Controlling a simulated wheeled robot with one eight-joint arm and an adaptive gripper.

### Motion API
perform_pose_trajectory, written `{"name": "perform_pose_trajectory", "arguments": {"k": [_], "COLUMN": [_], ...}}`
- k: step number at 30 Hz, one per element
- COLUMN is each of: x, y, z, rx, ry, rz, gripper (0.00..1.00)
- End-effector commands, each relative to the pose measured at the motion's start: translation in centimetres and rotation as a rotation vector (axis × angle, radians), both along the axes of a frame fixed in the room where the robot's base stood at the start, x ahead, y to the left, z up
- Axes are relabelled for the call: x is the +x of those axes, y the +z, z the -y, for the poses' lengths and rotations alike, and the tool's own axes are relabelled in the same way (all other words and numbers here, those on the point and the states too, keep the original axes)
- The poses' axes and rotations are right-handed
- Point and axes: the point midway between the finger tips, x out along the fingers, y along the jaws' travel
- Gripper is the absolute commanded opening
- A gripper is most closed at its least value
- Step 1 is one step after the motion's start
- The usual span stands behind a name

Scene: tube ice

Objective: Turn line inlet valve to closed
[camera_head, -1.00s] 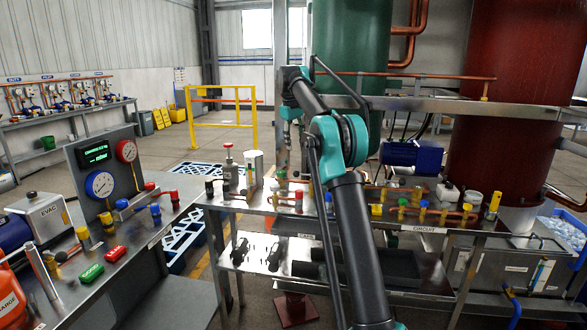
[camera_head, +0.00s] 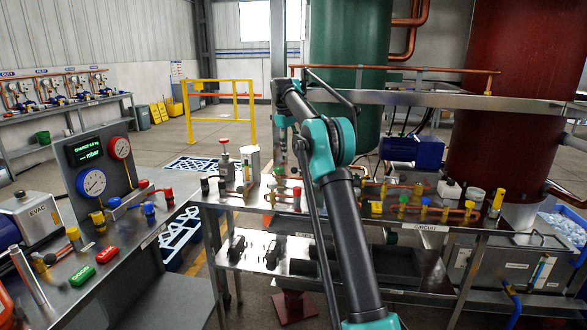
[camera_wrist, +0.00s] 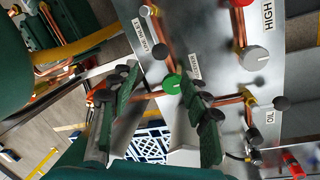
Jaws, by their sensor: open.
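In the wrist view, a green round cap (camera_wrist: 172,84) sits on the copper line between the two fingers of my gripper (camera_wrist: 160,80). The gripper is open, with nothing visibly held. In the head view, my gripper (camera_head: 282,150) hangs over the left part of the middle bench, near a green-capped fitting (camera_head: 279,171).
The steel middle bench (camera_head: 420,232) carries several capped valves and a CIRCUIT label. A left bench holds two gauges (camera_head: 92,183) on a panel, and GOOD (camera_head: 81,272) and red blocks. Tall green (camera_head: 345,60) and red (camera_head: 510,130) tanks stand behind.

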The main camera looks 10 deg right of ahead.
Motion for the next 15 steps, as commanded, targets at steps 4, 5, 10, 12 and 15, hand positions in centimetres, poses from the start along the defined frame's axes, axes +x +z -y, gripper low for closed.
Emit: {"name": "perform_pose_trajectory", "arguments": {"k": [4, 5, 10, 12, 15], "x": [0.4, 0.4, 0.8, 0.9, 1.0], "y": [-3.0, -3.6, -6.6, -7.6, -8.6], "z": [0.5, 0.6, 1.0, 1.1, 1.3], "rx": [0.0, 0.0, 0.0, 0.0, 0.0], "ry": [0.0, 0.0, 0.0, 0.0, 0.0], "rz": [0.0, 0.0, 0.0, 0.0, 0.0], "gripper": [0.47, 0.47, 0.47, 0.47, 0.47]}}
